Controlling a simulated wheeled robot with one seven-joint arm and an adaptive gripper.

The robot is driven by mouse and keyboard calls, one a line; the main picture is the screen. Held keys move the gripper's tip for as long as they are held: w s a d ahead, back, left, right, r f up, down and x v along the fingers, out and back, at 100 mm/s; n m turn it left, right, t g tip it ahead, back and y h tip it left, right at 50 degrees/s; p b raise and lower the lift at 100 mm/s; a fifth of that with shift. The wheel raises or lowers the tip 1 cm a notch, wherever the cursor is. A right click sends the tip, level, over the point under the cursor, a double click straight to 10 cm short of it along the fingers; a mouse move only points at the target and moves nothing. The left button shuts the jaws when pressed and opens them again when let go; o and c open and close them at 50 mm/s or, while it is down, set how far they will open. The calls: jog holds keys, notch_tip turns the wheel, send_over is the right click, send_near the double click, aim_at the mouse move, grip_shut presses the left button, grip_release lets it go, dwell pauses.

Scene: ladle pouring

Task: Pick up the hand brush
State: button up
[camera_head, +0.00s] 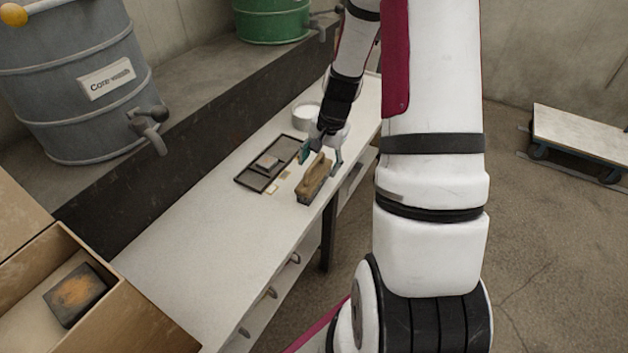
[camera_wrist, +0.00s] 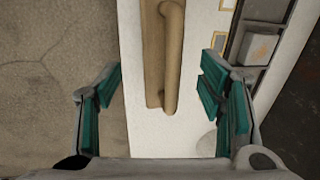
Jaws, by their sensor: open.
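The hand brush (camera_head: 314,178) has a tan wooden body with dark bristles beneath. It rests on the white bench (camera_head: 199,221) close to its front edge. My gripper (camera_head: 321,158) is at the far end of the brush. In the wrist view, the brush (camera_wrist: 165,55) runs lengthwise from the top, with a raised rounded handle. The gripper's teal-padded fingers (camera_wrist: 160,95) are wide apart, one on each side of the brush's line. They look apart from it, and nothing is held between them. The exact height of the fingers over the brush is hard to tell.
A dark tray (camera_head: 250,183) with a small block lies left of the brush, with small tan pieces (camera_head: 272,188) between them. A round white container (camera_head: 305,115) stands behind. A grey barrel (camera_head: 75,85) and a cardboard box (camera_head: 110,307) are at left. The near bench top is clear.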

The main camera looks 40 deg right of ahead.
aim_at(315, 174)
jog(key=f, duration=0.1)
jog(key=f+b, duration=0.1)
jog(key=f, duration=0.1)
jog(key=w+f, duration=0.1)
jog(key=shift+a+f, duration=0.3)
jog(key=shift+f, duration=0.1)
jog(key=shift+r, duration=0.1)
jog(key=c, duration=1.3)
jog(key=shift+c, duration=0.2)
jog(key=shift+r, duration=0.45)
jog(key=r, duration=0.1)
jog(key=r+p, duration=0.1)
jog(key=r, duration=0.1)
jog(key=shift+s, duration=0.2)
jog(key=s+r+p, duration=0.1)
jog(key=s, duration=1.4)
jog(key=shift+s+a, duration=0.3)
jog(key=shift+a, duration=0.1)
